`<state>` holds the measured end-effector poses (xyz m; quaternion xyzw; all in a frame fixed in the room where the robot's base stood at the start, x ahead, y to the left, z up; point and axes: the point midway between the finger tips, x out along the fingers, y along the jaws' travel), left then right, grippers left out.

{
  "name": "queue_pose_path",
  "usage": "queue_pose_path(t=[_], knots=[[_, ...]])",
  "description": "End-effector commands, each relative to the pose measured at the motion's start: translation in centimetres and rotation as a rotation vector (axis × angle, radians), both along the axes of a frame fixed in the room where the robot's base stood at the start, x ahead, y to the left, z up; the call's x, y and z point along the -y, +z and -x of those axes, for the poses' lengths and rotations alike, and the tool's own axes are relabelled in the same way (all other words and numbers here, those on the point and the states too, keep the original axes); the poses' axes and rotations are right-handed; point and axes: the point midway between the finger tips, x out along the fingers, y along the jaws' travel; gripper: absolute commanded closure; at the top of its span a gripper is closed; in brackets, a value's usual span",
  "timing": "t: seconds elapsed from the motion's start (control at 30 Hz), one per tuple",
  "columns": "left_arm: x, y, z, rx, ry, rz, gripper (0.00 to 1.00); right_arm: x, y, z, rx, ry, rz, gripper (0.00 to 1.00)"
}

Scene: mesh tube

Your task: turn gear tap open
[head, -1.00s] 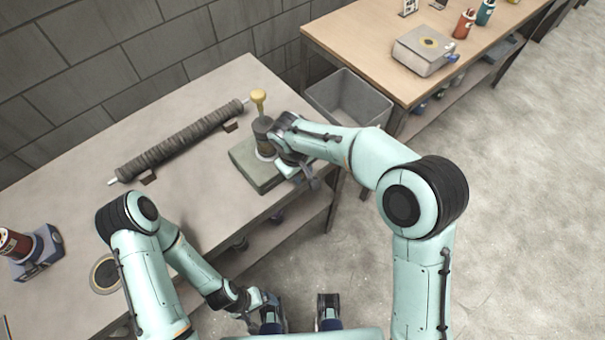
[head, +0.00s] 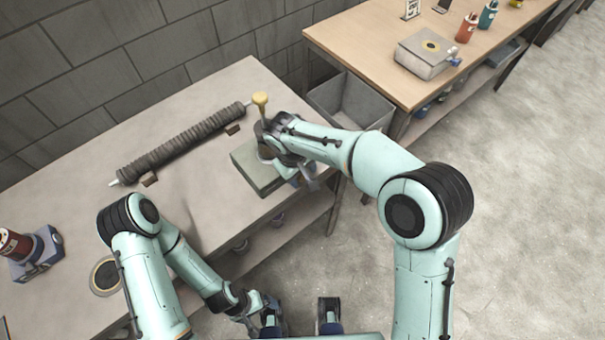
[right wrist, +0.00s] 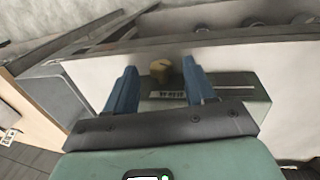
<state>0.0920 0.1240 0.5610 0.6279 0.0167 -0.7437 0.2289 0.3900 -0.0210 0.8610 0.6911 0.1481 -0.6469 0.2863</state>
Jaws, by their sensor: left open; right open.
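A squat device with a grey-green block base (head: 252,174) stands at the right end of the near table. A yellow knob (head: 260,100) on a thin stem rises above it. My right gripper (right wrist: 158,66) is at the device; in the head view my own arm hides its fingertips and part of the device.
A ribbed mesh tube (head: 185,143) lies on the near table (head: 95,200). A red can on a blue stand (head: 36,255) is at the left. A grey bin (head: 350,101) stands between the tables. A wooden table (head: 365,50) holds a grey box (head: 425,55). The floor at right is clear.

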Motion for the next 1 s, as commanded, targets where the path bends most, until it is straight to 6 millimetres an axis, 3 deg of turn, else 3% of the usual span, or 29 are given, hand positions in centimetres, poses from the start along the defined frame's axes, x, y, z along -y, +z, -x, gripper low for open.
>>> queue_pose_path(t=[0.3,0.5,0.9,0.93,0.97,1.0], knots=[[0.0,0.9,-0.3,0.003,0.000,0.000,0.07,-1.3,7.2,0.8,0.004,0.001,-0.003,0.46],[0.0,1.3,-0.4,0.006,0.000,0.000,0.07,-1.8,10.2,1.2,0.002,0.002,-0.002,0.46],[0.0,1.3,-0.5,0.006,0.000,0.000,0.07,-1.9,11.2,1.4,0.000,0.001,0.000,0.46],[0.0,1.3,-0.5,0.006,0.000,0.000,0.07,-1.9,11.2,1.4,0.000,0.001,0.000,0.49],[0.0,1.3,-0.5,0.006,0.000,0.000,0.07,-1.9,11.1,1.4,-0.001,0.000,0.000,0.59],[0.0,1.3,-0.5,0.006,0.000,0.000,0.07,-1.8,10.9,1.5,-0.010,-0.006,-0.002,0.61]])
